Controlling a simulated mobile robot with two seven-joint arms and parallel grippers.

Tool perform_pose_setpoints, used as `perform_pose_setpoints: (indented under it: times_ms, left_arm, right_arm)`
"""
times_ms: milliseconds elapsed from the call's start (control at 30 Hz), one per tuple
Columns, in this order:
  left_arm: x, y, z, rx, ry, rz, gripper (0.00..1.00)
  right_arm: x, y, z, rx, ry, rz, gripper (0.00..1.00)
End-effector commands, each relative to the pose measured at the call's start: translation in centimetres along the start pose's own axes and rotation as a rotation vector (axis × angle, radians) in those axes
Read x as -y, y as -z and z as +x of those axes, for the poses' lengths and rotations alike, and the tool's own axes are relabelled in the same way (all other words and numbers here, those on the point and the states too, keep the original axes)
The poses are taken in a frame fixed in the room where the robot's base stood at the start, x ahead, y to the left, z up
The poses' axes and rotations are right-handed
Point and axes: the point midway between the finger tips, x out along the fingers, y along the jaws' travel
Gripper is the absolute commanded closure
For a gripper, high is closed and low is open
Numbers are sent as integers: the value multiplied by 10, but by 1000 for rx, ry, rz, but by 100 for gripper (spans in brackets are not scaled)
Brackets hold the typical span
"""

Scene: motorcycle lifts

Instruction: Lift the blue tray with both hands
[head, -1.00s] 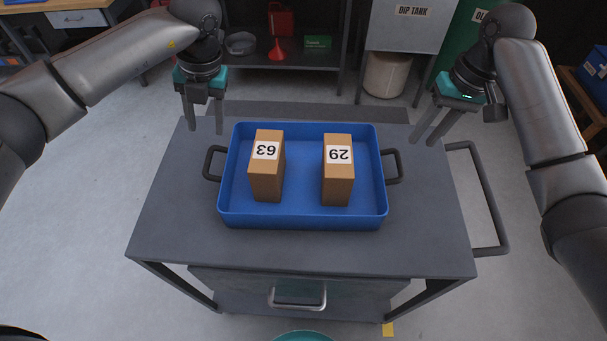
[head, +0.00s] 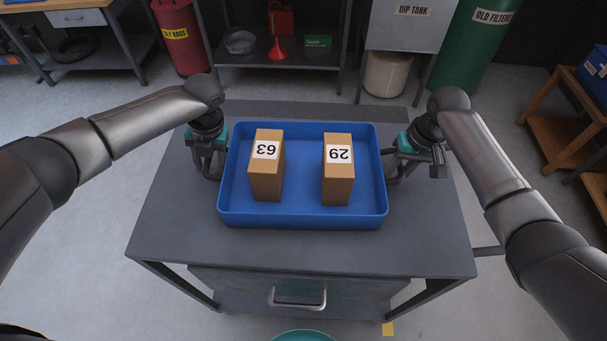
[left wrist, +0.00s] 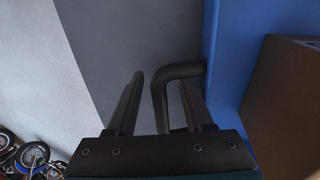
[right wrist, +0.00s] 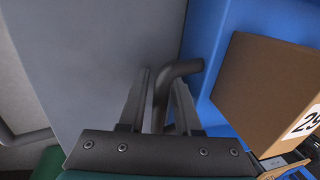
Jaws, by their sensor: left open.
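The blue tray (head: 302,217) lies flat on the grey cart top, with two cardboard boxes standing in it, box 63 (head: 266,180) and box 29 (head: 338,185). My left gripper (head: 210,168) is at the tray's left side. In the left wrist view its open fingers stand on either side of the dark left handle (left wrist: 182,70). My right gripper (head: 394,172) is at the tray's right side. In the right wrist view its fingers flank the right handle (right wrist: 182,68) closely; whether they press on it is unclear. The grippers mostly hide both handles in the head view.
The cart top (head: 180,220) is clear around the tray. A shelf (head: 285,55), a dip tank (head: 405,27) and a green drum (head: 475,40) stand behind the cart. A wooden stand (head: 560,120) is at the right.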

Motion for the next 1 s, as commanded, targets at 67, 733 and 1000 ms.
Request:
perform_pose_setpoints:
  times_ms: [67,733,1000]
  left_arm:
    - [0,0,0,0,0,0,48]
    - [0,0,0,0,1,0,100]
    - [0,0,0,0,1,-1,100]
  right_arm:
    - [0,0,0,0,0,0,68]
    - [0,0,0,0,1,0,100]
    - [0,0,0,-1,1,0,100]
